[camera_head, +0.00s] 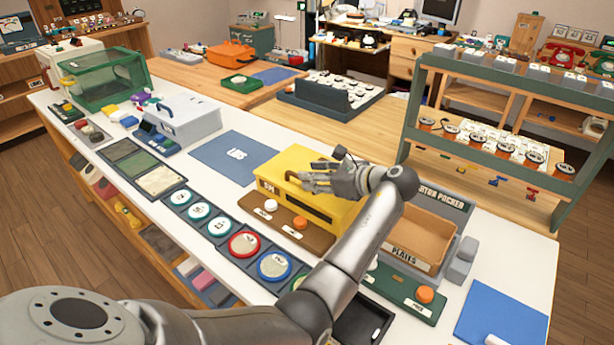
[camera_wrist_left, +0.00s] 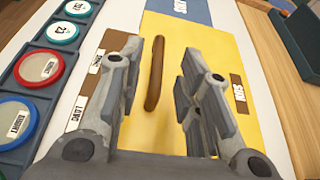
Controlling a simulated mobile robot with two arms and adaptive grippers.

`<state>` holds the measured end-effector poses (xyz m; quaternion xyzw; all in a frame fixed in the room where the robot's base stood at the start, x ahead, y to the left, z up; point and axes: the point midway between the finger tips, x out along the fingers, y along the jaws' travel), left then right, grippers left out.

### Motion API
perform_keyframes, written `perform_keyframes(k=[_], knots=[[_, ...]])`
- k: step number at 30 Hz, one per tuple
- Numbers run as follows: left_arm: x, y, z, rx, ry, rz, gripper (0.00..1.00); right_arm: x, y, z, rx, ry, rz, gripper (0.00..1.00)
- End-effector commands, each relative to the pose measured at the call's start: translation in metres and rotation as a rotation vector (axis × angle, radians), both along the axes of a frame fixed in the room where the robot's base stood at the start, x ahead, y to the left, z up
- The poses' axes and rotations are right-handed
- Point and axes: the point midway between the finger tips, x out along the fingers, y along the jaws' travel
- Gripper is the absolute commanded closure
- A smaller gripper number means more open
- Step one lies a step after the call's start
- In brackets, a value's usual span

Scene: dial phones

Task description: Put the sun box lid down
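The yellow sun box (camera_head: 296,161) stands on the white counter, with a dark slot along its front. Its brown bar handle (camera_wrist_left: 155,73) lies on a flat yellow face, with a brown label (camera_wrist_left: 237,94) to the right in the left wrist view. My left gripper (camera_head: 304,181) is over the box top in the head view. Its fingers (camera_wrist_left: 155,88) are spread apart, with the handle showing between them and nothing gripped. Whether they touch the box, and whether the lid is fully down, I cannot tell. My right gripper is not in view.
A brown button panel (camera_head: 270,224) lies in front of the box, beside a row of round dials (camera_head: 243,245). A cardboard tray (camera_head: 420,238) stands right of it and a blue mat (camera_head: 232,157) lies left. A green-framed shelf (camera_head: 480,135) rises at the right.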

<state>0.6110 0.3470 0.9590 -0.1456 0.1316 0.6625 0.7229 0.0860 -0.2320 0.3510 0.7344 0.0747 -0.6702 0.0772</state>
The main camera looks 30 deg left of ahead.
Motion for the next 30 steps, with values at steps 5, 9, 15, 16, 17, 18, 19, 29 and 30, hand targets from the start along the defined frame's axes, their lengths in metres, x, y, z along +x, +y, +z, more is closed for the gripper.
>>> perform_keyframes(k=[5, 9, 15, 16, 17, 18, 19, 29, 30], knots=[[-0.003, -0.039, 0.015, -0.002, -0.001, -0.004, 0.67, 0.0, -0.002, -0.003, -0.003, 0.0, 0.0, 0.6], [-0.005, -0.062, 0.025, -0.001, -0.002, -0.002, 0.67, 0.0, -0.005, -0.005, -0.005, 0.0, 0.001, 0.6], [-0.007, -0.079, 0.032, -0.001, 0.0, -0.001, 0.67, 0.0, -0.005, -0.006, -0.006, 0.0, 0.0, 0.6], [-0.007, -0.08, 0.033, -0.001, 0.0, 0.0, 0.67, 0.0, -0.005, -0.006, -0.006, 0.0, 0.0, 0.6], [-0.008, -0.08, 0.033, 0.0, 0.0, 0.0, 0.67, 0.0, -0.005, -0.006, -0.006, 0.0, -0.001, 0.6], [-0.008, -0.081, 0.033, 0.0, 0.0, 0.0, 0.67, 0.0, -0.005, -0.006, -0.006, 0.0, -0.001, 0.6], [-0.008, -0.081, 0.033, 0.0, 0.0, 0.0, 0.67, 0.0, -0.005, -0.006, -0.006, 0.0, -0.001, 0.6], [-0.008, -0.081, 0.033, 0.0, 0.0, 0.0, 0.67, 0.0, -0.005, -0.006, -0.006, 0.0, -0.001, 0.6], [-0.008, -0.08, 0.033, 0.0, 0.0, 0.0, 0.67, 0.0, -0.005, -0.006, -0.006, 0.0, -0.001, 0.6]])
